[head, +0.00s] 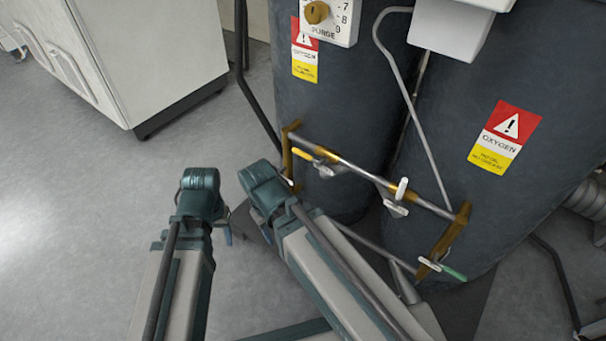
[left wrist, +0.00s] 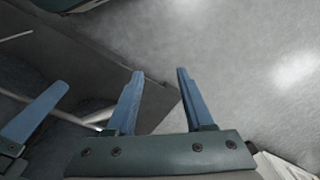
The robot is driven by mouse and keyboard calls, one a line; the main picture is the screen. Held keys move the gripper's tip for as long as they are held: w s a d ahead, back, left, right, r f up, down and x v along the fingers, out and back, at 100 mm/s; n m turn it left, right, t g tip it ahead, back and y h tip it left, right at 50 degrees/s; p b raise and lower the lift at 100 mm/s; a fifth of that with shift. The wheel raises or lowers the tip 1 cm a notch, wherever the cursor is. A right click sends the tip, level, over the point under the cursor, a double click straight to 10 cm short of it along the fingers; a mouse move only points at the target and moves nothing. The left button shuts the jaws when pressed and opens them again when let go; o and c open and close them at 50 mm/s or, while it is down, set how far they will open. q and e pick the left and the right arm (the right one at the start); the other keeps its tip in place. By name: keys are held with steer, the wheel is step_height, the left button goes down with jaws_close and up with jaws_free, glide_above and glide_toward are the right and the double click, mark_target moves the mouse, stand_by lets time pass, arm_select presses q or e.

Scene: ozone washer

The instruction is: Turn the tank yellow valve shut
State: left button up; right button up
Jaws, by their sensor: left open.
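The yellow valve handle (head: 302,154) sits at the left end of a thin horizontal pipe low in front of the dark tanks. It lies about along the pipe. My left gripper (head: 228,236) is left of and below it in the head view, apart from it, mostly hidden under my wrist. In the left wrist view my left gripper (left wrist: 160,73) has two blue fingers spread, with only floor and a grey edge between them. My right arm's wrist is just left of the valve. A single blue finger (left wrist: 35,112), seemingly of my right gripper, shows at left.
A white-handled valve (head: 401,188) and a green-handled valve (head: 453,272) are farther right on the piping. Brass brackets hold the pipe. Dark tanks (head: 330,100) with oxygen labels stand behind. A white cabinet (head: 150,50) stands at back left. Open floor lies left.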

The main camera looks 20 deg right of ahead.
arm_select(q)
step_height(320, 180, down, 4)
steer(key=w+a+n+h+b, duration=0.1)
steer(key=w+a+b, duration=0.1)
steer(key=w+b, duration=0.1)
steer(key=n+g+h, duration=0.2)
steer(key=h, duration=1.4)
glide_toward(299, 155)
steer(key=d, duration=0.3)
steer(key=d+f+b, duration=0.1)
steer(key=d, duration=0.3)
steer(key=s+d, duration=0.1)
steer(key=d, duration=0.3)
steer(key=shift+s+f+b, duration=0.1)
steer(key=shift+f+b, duration=0.1)
steer(key=shift+b, duration=0.1)
arm_select(e)
step_height(299, 155, down, 6)
arm_select(q)
steer(key=shift+a, duration=0.1)
arm_select(e)
steer(key=shift+f, duration=0.1)
arm_select(q)
jaws_close()
